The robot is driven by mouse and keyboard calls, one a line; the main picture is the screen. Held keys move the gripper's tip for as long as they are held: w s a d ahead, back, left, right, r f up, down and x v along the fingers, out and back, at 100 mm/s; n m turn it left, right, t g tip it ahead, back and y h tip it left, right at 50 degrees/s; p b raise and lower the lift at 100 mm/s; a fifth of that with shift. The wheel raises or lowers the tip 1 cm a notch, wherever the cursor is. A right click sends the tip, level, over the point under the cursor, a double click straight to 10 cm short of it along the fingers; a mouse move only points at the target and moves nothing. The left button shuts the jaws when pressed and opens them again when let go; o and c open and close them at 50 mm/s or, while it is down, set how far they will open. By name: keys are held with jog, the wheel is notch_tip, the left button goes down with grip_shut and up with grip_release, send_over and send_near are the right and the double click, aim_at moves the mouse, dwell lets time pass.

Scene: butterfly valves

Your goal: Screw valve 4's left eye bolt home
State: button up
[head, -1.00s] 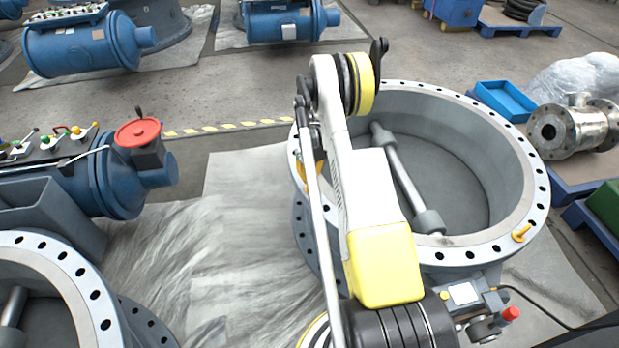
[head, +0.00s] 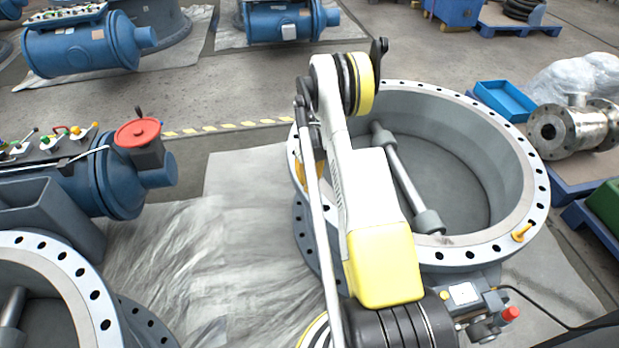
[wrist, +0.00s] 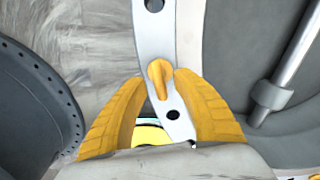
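Valve 4 is the big grey ring valve (head: 483,252) at the right in the head view, its pale flange pierced by bolt holes. The left eye bolt (wrist: 159,72), yellow-orange, stands on the flange in the wrist view. My gripper (wrist: 160,82) has its two yellow fingers spread, one on each side of the eye bolt. The fingertips are close to the bolt; contact is not clear. In the head view my arm hides the left eye bolt, and only a bit of yellow finger shows at the flange's left edge. A second eye bolt (head: 521,232) sits on the right flange.
A shaft (head: 403,175) crosses inside the valve. Another flanged valve (head: 85,275) stands at the lower left. A blue actuator with a red handwheel (head: 138,132) is at the left. A small blue bin (head: 505,100) lies behind the ring. Grey sheeting covers the floor between.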

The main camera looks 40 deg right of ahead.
aim_at(309, 176)
notch_tip(309, 176, up, 12)
dwell(0.6)
